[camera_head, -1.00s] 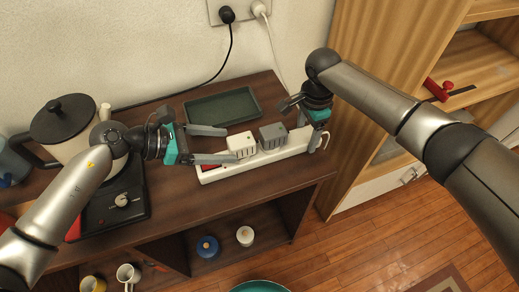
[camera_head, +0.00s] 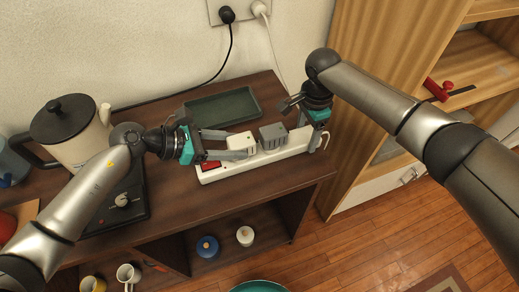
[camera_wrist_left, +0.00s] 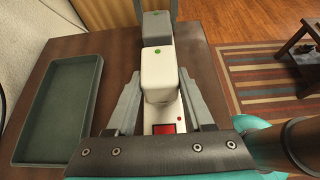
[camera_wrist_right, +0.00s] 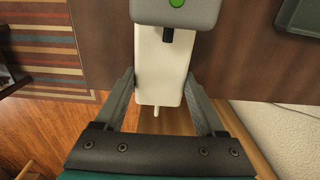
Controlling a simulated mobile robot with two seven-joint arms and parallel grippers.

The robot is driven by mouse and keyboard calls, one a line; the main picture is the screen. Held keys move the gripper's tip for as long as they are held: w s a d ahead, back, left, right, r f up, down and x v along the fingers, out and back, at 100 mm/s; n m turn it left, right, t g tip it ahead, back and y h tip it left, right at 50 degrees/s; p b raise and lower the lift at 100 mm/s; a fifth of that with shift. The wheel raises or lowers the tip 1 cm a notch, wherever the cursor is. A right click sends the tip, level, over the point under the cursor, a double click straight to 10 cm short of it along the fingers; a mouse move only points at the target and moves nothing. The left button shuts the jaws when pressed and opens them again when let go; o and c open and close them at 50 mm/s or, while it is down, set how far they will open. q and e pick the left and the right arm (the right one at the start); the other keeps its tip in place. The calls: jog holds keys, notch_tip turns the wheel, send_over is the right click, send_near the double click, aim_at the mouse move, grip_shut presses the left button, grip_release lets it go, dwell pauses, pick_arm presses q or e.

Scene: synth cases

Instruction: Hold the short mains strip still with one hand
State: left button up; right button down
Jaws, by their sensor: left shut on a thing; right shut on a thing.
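The white mains strip (camera_head: 265,160) lies on the brown cabinet top, its red switch (camera_wrist_left: 164,128) at the left end. A white adapter (camera_head: 243,142) and a grey adapter (camera_head: 272,137) sit upright on it, side by side, each with a green dot on top. My left gripper (camera_head: 237,146) is shut on the white adapter, one finger on each side; it also shows in the left wrist view (camera_wrist_left: 158,92). My right gripper (camera_wrist_right: 160,85) is shut on the strip's bare right end, beyond the grey adapter. In the head view its fingers (camera_head: 317,142) partly hide that end.
A dark green tray (camera_head: 222,106) lies behind the strip. A pot (camera_head: 68,130) and a black hotplate (camera_head: 118,205) stand at the left. Black and white cables run to the wall socket (camera_head: 238,10). A wooden shelf unit (camera_head: 375,60) stands at the right. Cups (camera_head: 128,272) sit below.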

pick_arm(q)
grip_shut()
jog(key=shift+r, duration=0.15)
jog(key=shift+r, duration=0.55)
jog(key=shift+r, duration=0.25)
jog(key=shift+r, duration=0.75)
jog(key=shift+r, duration=0.25)
jog(key=shift+w, duration=0.1)
